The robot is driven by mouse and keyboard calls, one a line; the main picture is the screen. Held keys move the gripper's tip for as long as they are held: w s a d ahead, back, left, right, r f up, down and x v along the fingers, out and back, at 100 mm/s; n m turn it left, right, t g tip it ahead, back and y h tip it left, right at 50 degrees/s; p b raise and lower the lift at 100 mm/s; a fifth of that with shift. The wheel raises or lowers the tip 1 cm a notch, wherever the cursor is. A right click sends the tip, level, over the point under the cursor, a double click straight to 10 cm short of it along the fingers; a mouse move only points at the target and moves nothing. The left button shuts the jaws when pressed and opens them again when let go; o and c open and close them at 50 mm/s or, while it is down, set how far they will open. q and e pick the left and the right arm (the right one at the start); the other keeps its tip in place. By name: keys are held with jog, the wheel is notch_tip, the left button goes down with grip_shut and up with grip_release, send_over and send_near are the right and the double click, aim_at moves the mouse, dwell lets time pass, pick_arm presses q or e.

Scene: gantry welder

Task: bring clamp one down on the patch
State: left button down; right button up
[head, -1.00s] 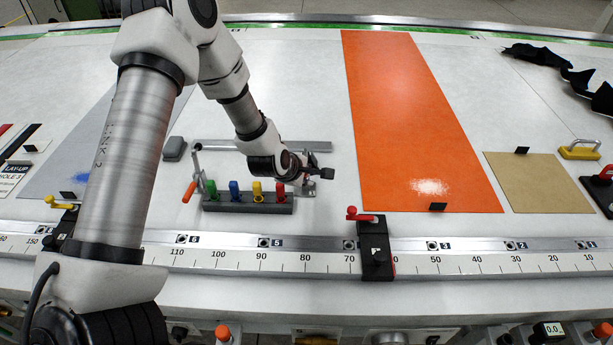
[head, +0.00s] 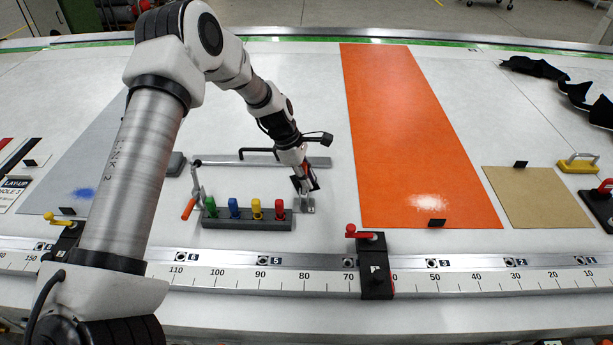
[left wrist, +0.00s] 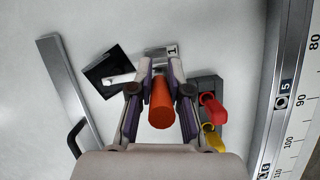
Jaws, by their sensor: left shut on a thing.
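Clamp one, with a metal base (head: 308,205) and a plate marked 1 (left wrist: 172,50), stands at the right end of the peg block. Its orange handle (left wrist: 162,105) is between the fingers of my left gripper (left wrist: 161,76), which is shut on it. My left gripper also shows in the head view (head: 302,172), tilted down over the clamp. The black square patch (left wrist: 108,72) lies beside the clamp; a pale bar of the clamp reaches over it. Whether the bar's tip touches the patch cannot be told. My right gripper is not in view.
A grey block (head: 247,222) with green, blue, yellow and red handles stands beside the clamp. Another clamp (head: 196,185) with an orange handle is at its left end. A metal bar (head: 235,162) lies behind. A scale rail (head: 235,276) runs in front; an orange sheet (head: 405,130) lies right.

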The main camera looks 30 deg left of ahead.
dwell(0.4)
pick_arm(q)
jog(key=c, duration=1.1)
grip_release()
jog(key=shift+w, duration=0.1)
jog(key=v, duration=1.2)
jog(key=shift+a, duration=0.15)
jog(key=shift+f, duration=0.15)
